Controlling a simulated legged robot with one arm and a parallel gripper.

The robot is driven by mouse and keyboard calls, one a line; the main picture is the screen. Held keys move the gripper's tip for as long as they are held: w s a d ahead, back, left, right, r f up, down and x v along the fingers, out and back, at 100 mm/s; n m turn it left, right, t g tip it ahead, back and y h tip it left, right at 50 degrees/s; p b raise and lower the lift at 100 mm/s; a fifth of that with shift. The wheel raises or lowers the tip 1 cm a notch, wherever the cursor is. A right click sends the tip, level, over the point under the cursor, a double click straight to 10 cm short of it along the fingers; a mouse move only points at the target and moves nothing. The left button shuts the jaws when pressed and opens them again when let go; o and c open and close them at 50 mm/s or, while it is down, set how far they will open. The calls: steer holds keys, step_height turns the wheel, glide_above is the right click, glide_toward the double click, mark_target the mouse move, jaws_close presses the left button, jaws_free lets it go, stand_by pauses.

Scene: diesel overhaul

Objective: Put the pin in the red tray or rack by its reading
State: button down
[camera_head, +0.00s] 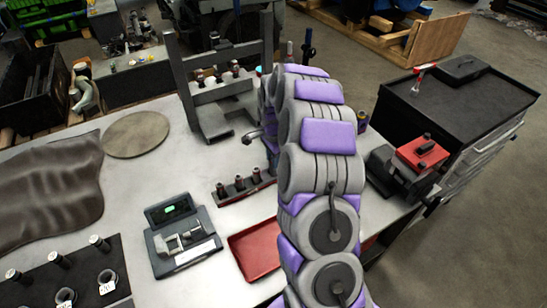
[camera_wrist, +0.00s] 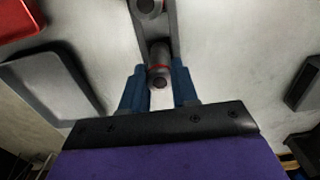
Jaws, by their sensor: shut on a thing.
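In the wrist view, my gripper (camera_wrist: 159,84) is shut on a grey cylindrical pin (camera_wrist: 159,66) with a red band, seen nearly end-on between the blue fingers. A dark grey strip with another round piece in it lies just beyond the pin; I cannot tell whether the held pin touches it. In the head view, the red tray (camera_head: 254,250) lies on the bench, its right side hidden by my arm, and looks empty where visible. A dark rack (camera_head: 244,189) with several upright pins stands behind it.
A gauge with a green display (camera_head: 181,235) stands left of the tray. A dark mat (camera_head: 85,273) holds pins and rings at front left. A grey stand (camera_head: 222,90) rises behind. A red-topped vise (camera_head: 415,160) is at right. Bench space near the round board (camera_head: 136,134) is clear.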

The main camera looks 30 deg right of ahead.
steer(key=shift+f, duration=0.8)
stand_by(0.4)
steer(key=c, duration=0.8)
jaws_free()
steer(key=shift+o, duration=0.6)
steer(key=o, duration=0.3)
steer(key=shift+r+p, duration=1.25)
steer(key=shift+r, duration=2.75)
